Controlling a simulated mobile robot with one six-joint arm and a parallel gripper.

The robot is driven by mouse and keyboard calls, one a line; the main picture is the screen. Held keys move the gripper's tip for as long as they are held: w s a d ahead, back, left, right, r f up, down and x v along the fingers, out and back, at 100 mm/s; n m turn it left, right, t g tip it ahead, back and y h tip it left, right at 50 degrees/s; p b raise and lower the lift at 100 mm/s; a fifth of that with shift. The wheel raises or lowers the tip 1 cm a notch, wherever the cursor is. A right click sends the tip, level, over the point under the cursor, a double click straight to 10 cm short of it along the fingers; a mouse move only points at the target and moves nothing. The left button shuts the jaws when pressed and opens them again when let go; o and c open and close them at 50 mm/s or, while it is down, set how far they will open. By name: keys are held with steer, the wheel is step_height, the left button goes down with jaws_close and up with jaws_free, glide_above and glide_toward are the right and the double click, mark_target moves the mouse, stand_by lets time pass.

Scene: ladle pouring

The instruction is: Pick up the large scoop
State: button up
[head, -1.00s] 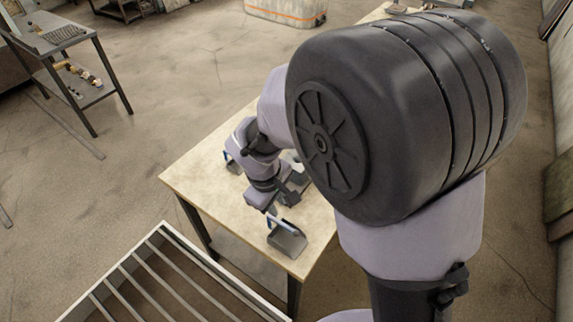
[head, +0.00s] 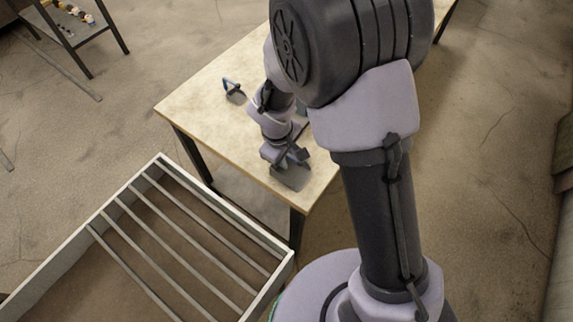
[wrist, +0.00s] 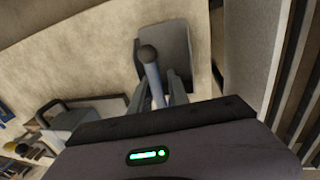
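A grey scoop (head: 291,177) with a square pan lies at the near end of the table. It looks larger than the blue-handled scoop (head: 234,89) farther back. My gripper (head: 290,158) is low over the near scoop. My gripper (wrist: 160,84) appears open, with a finger on each side of the handle. Whether either finger touches the handle is unclear.
The wooden table (head: 200,105) has bare room left of my arm. Another grey scoop-like thing (wrist: 85,112) lies at the left in the wrist view. A slatted metal frame (head: 165,240) stands in front of the table. A shelf (head: 85,30) stands back left.

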jaws_close()
stand_by(1.2)
